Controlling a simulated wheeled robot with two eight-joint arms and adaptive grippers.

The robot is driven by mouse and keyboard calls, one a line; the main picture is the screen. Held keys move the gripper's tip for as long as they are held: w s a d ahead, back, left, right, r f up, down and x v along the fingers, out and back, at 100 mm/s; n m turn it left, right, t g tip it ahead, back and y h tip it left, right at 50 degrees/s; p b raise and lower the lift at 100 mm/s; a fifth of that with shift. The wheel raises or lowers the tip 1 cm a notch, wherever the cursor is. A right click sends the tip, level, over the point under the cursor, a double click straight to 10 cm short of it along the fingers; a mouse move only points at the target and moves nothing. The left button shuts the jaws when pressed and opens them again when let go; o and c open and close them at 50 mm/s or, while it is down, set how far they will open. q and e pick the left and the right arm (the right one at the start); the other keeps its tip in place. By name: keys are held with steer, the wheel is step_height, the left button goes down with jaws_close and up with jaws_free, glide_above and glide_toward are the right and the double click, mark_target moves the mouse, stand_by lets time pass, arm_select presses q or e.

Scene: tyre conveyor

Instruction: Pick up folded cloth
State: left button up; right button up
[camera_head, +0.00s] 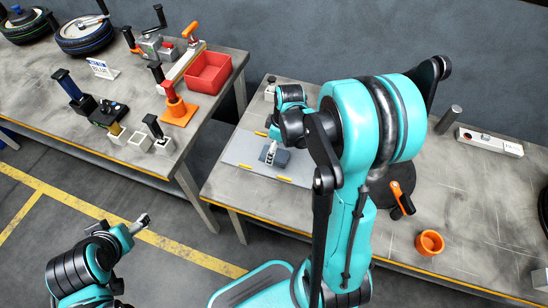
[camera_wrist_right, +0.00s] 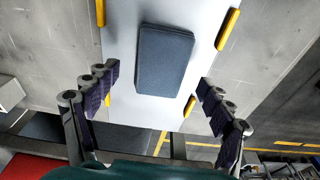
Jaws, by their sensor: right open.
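The folded cloth (camera_wrist_right: 165,60) is a blue-grey rectangular pad lying on a pale board (camera_wrist_right: 125,105). In the head view the cloth (camera_head: 281,160) is partly hidden by my right gripper (camera_head: 269,152). In the right wrist view the right gripper (camera_wrist_right: 158,82) is open and empty, its purple-padded fingers spread on either side of the cloth's near end, apart from it. The gap to the cloth in height is hard to judge. My left gripper (camera_head: 140,222) is over the floor at lower left, away from the tables; its jaw state is unclear.
Yellow strips (camera_wrist_right: 228,29) edge the board. Right of my arm are an orange cup (camera_head: 429,243), an orange-handled tool (camera_head: 402,198) and a white box (camera_head: 489,142). The left table carries a red bin (camera_head: 208,73) and several fixtures. A gap separates the tables.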

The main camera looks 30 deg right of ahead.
step_height(320, 180, down, 2)
steer(key=shift+w+f, duration=0.1)
steer(key=shift+a, duration=0.1)
steer(key=c, duration=1.3)
steer(key=shift+o, duration=0.2)
steer(key=shift+r, duration=0.2)
step_height(320, 180, up, 5)
steer(key=shift+f+p, duration=0.15)
steer(key=shift+p, duration=0.9)
steer(key=s+d+r+p, duration=0.3)
steer(key=d+r, duration=0.3)
steer(key=d, duration=0.5)
steer(key=shift+s, duration=0.7)
